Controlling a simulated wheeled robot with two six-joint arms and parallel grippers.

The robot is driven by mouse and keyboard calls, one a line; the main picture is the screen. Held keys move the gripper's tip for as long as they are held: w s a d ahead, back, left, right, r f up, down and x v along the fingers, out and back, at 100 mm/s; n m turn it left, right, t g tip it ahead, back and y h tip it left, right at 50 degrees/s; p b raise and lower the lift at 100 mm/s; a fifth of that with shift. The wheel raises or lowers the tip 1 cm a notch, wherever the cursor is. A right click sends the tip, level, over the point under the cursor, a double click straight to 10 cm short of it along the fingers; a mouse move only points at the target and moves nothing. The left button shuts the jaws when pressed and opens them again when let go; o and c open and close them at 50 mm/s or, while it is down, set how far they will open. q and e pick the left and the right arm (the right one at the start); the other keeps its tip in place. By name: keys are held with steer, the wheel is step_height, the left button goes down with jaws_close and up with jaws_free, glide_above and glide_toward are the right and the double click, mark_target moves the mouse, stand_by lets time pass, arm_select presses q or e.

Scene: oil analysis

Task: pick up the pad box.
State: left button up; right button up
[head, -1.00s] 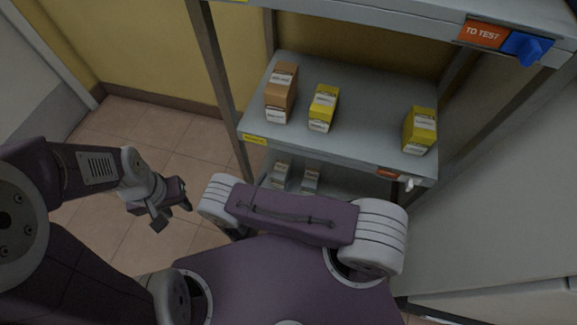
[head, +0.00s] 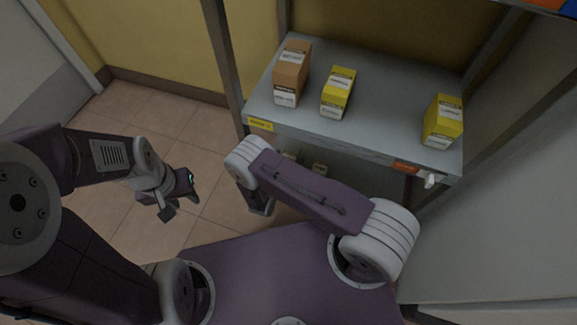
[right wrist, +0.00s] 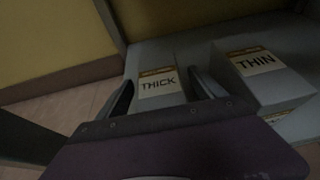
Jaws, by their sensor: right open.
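Two grey boxes stand on the lower shelf. In the right wrist view one is labelled THICK (right wrist: 158,82) and the other THIN (right wrist: 256,64). No label I can read says pad, so I cannot tell which is the pad box. My right gripper (right wrist: 163,84) is open, with the THICK box showing between its fingers; I cannot tell if they touch it. My left gripper (head: 182,206) is open and empty, over the floor on the left.
The upper shelf (head: 390,110) holds a tall orange-brown box (head: 291,75), a yellow box (head: 338,92) and another yellow box (head: 442,121) at the right. Shelf posts (head: 222,60) and the upper shelf's edge are close to my right arm. Open tiled floor lies left.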

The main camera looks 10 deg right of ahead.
steer(key=shift+r, duration=0.1)
steer(key=c, duration=1.6)
